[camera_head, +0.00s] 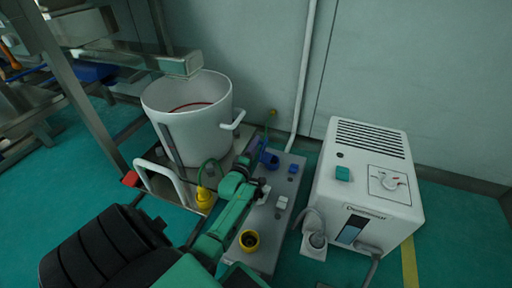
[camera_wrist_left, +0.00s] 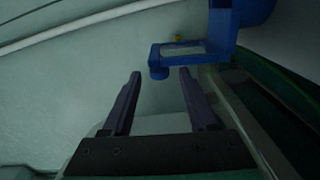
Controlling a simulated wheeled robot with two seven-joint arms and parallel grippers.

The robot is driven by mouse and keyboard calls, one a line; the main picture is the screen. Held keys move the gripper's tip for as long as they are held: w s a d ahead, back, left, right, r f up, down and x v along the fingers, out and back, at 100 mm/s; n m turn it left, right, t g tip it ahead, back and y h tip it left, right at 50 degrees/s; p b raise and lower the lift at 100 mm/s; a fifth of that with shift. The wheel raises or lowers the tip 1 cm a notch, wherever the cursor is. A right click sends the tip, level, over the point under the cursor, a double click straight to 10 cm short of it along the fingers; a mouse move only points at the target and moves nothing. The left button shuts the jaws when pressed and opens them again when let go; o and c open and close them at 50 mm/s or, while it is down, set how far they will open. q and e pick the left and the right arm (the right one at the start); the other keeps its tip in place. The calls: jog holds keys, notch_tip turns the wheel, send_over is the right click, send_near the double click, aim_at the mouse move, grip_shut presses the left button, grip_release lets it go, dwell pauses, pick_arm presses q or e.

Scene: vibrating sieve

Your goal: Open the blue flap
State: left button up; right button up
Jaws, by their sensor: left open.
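A blue flap part (camera_wrist_left: 222,35) with a rectangular window and a small round knob fills the upper right of the left wrist view. In the head view a blue socket-like piece (camera_head: 269,160) sits at the far end of the grey panel, just right of my left gripper (camera_head: 255,148). In the left wrist view my left gripper (camera_wrist_left: 160,76) is open. Its two dark purple fingers point toward the blue part, with the knob just beyond and between the tips. No contact is clear. I cannot tell how far the flap is open. My right gripper is out of view.
A grey panel (camera_head: 265,225) carries a yellow socket (camera_head: 250,240) and a small blue fitting (camera_head: 293,168). A white bucket (camera_head: 195,130) stands to the left on a metal stand. A white cabinet (camera_head: 365,180) stands to the right. A wall is close behind.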

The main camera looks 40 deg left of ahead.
pick_arm(q)
jog(key=shift+w+a, duration=0.25)
jog(key=shift+w, duration=0.35)
grip_shut()
dwell(1.0)
